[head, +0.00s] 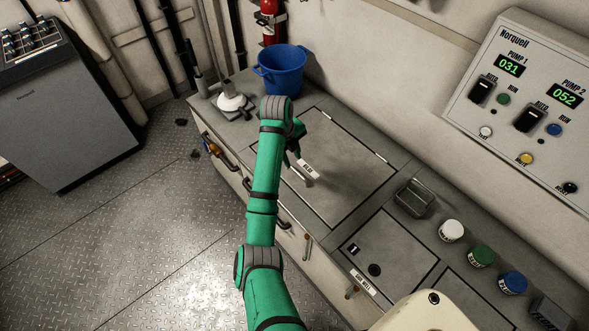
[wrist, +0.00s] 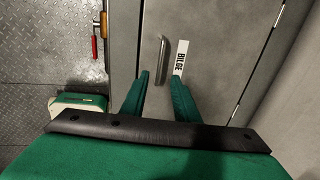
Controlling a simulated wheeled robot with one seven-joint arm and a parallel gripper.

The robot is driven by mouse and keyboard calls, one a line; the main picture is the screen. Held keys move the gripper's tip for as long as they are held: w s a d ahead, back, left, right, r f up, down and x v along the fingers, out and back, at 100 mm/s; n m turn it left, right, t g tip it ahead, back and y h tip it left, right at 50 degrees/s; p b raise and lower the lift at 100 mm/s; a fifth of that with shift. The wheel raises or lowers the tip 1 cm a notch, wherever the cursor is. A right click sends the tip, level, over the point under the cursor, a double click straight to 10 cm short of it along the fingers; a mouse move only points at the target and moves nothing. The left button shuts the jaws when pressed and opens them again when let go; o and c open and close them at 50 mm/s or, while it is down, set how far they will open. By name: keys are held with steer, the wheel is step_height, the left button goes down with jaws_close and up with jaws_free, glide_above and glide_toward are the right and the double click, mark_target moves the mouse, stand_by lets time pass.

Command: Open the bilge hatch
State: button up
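The bilge hatch (head: 348,172) is a large grey panel set in the bench top, lying flat and shut. A white BILGE label (head: 309,168) is on it. In the wrist view the hatch (wrist: 215,30) fills the middle, with a metal bar handle (wrist: 160,60) beside the BILGE label (wrist: 181,58). My gripper (wrist: 161,78) is open, its two green fingers spread apart and pointing at the handle, with nothing between them that I can tell is gripped. In the head view my gripper (head: 294,152) is over the hatch's left part, partly hidden by my arm.
A blue bucket (head: 282,70) stands at the hatch's far end. A smaller hatch (head: 388,250), a dark grey box (head: 413,198) and white (head: 452,231), green (head: 482,255) and blue (head: 512,283) caps are on the near right. A pump panel (head: 530,100) is on the wall.

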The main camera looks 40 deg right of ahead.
mark_target(296, 172)
steer(key=f, duration=0.2)
steer(key=d+f, duration=0.1)
steer(key=f, duration=0.5)
steer(key=shift+w+d+f, duration=0.1)
steer(key=shift+d+f, duration=0.15)
steer(key=shift+d, duration=0.05)
